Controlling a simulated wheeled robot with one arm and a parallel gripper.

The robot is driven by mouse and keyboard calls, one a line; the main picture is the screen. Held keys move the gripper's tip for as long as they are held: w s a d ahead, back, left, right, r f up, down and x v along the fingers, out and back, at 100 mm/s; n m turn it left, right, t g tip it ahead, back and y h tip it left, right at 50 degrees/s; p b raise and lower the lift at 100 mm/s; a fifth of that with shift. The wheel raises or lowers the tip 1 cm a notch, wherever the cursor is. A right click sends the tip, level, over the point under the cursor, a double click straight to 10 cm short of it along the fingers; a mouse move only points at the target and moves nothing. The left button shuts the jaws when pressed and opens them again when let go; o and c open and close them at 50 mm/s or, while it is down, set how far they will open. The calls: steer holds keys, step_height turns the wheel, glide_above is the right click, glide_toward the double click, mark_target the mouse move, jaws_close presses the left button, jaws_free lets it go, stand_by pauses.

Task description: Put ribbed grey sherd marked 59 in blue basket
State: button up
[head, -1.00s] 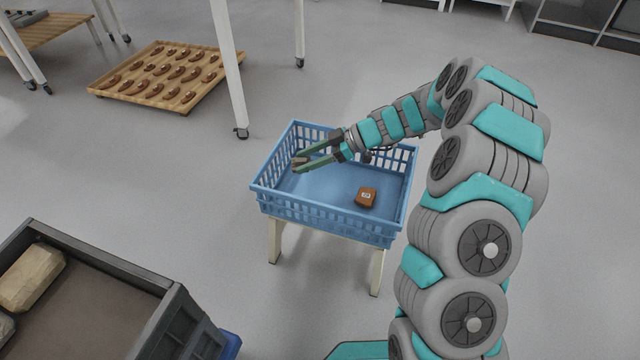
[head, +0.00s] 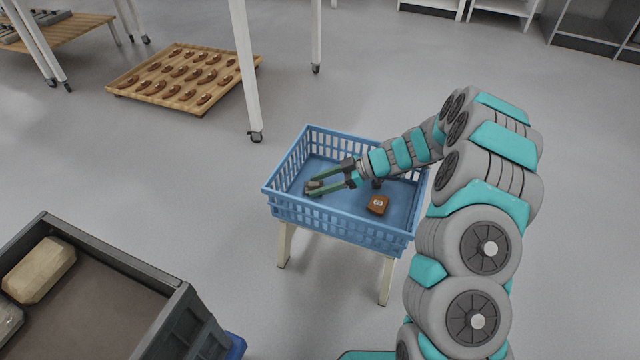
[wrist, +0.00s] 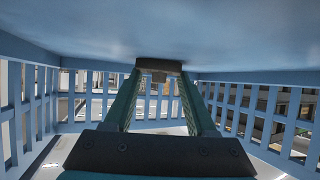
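The blue basket (head: 338,226) stands on pale legs in the middle of the head view. My gripper (head: 315,186) is inside it, low over the left part of its floor. Its fingers are shut on a small grey-brown sherd (head: 313,184), which spans the gap between the fingertips. The sherd (wrist: 158,65) also shows between the fingertips in the wrist view, close to the blue basket floor. I cannot tell whether it touches the floor. Its ribs and its mark are not readable, and the fingers partly hide it.
An orange-brown sherd (head: 378,204) with a white label lies in the basket, right of my gripper. A dark grey bin (head: 110,255) with pale blocks stands at lower left. A wooden tray (head: 185,78) of brown pieces lies on the floor behind, near white table legs.

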steer(key=o, duration=0.5)
steer(key=shift+c, duration=0.2)
